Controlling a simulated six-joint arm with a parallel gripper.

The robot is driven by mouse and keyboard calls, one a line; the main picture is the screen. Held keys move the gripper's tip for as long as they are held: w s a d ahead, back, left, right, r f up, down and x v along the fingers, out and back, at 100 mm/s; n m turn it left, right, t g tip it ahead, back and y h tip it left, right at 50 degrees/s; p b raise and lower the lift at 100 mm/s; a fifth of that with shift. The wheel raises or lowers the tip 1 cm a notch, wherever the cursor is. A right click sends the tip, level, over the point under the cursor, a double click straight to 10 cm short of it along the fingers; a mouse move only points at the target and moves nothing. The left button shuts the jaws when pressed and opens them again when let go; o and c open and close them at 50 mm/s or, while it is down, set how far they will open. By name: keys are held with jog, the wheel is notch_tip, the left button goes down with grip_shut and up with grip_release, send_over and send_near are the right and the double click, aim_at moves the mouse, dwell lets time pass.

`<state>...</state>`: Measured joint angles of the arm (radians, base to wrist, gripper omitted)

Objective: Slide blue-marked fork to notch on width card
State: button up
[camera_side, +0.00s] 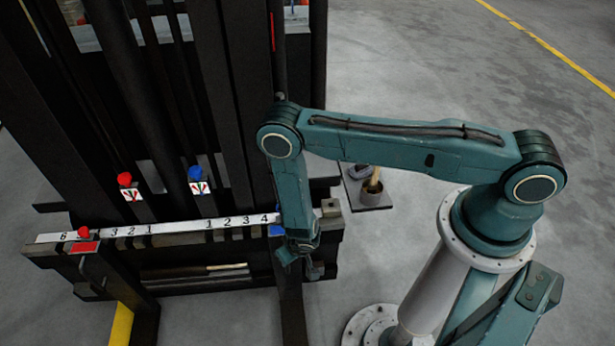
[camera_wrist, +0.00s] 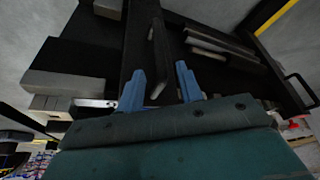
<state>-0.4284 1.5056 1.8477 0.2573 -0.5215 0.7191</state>
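The blue-marked fork (camera_side: 291,315) is a dark bar at the right end of the carriage in the side view, with a blue patch (camera_side: 276,231) at its top, partly behind my arm. A white strip (camera_side: 180,228) with black numbers runs along the carriage top; no separate width card can be made out. My gripper (camera_side: 300,263) points down beside the blue-marked fork. In the wrist view its two blue fingers (camera_wrist: 159,70) stand apart. A dark bar (camera_wrist: 159,45) shows beyond and between them; I cannot tell whether they touch it.
The other fork has a red label (camera_side: 83,247) and red knob at the left. A red knob (camera_side: 124,179) and a blue knob (camera_side: 195,173) with arrow cards stand above the strip. Dark mast rails rise behind.

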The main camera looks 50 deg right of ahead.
jog(key=v, duration=0.7)
dwell(0.4)
jog(key=w+d+r, duration=0.1)
jog(key=w+r, duration=0.2)
jog(key=r, duration=0.5)
jog(key=w+r, duration=0.3)
jog(key=r, duration=0.6)
jog(key=s+d+r, duration=0.1)
jog(key=d+r, duration=0.3)
jog(key=r, duration=1.3)
jog(key=s+d+r, duration=0.4)
jog(key=s+r, duration=0.6)
jog(key=r, duration=0.3)
jog(key=s+d+r+n+t, duration=0.1)
jog(key=s+r, duration=0.4)
jog(key=s, duration=0.8)
jog(key=shift+d+n+y, duration=0.4)
jog(key=shift+d+n, duration=0.2)
jog(key=shift+d, duration=0.1)
